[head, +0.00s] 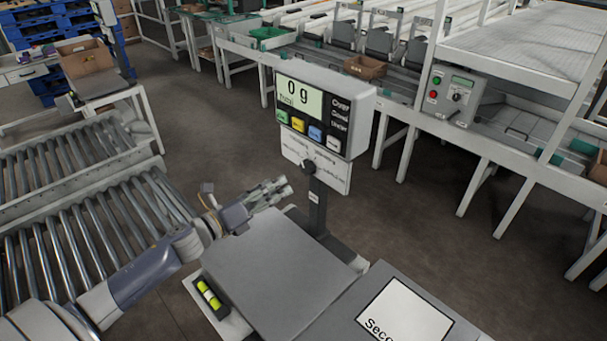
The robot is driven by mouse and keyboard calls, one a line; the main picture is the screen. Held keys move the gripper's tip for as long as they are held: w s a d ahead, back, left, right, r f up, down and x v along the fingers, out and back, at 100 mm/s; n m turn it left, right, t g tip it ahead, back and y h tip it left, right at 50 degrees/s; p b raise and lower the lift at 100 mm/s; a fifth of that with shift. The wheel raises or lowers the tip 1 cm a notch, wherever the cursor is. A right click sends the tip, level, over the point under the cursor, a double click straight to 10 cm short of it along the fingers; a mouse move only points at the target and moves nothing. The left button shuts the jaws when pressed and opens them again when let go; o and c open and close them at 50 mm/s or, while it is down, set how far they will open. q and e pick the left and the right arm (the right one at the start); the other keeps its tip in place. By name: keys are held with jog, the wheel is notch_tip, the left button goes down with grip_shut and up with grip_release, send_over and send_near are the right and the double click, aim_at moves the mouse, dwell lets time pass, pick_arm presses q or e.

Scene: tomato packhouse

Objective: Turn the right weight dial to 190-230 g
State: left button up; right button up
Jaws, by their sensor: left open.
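My left gripper (284,188) is open and empty, above the far left side of the scale's plate, left of the scale's post. It is well apart from the control box. My right gripper is not in view.
A bench scale with a grey plate (275,275) stands in front, its display (300,95) reading 0 g. A grey box with a white label (405,318) is at its right. Roller conveyors (85,235) lie left. Bare floor (420,235) separates the scale from the line.

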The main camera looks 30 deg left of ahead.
aim_at(305, 170)
pick_arm(q)
jog(key=p+x, duration=0.2)
jog(key=x, duration=0.6)
jog(key=shift+w+r, duration=0.1)
jog(key=shift+r, duration=0.05)
jog(key=shift+w+d, duration=0.3)
jog(key=shift+w, duration=0.35)
jog(key=c, duration=1.1)
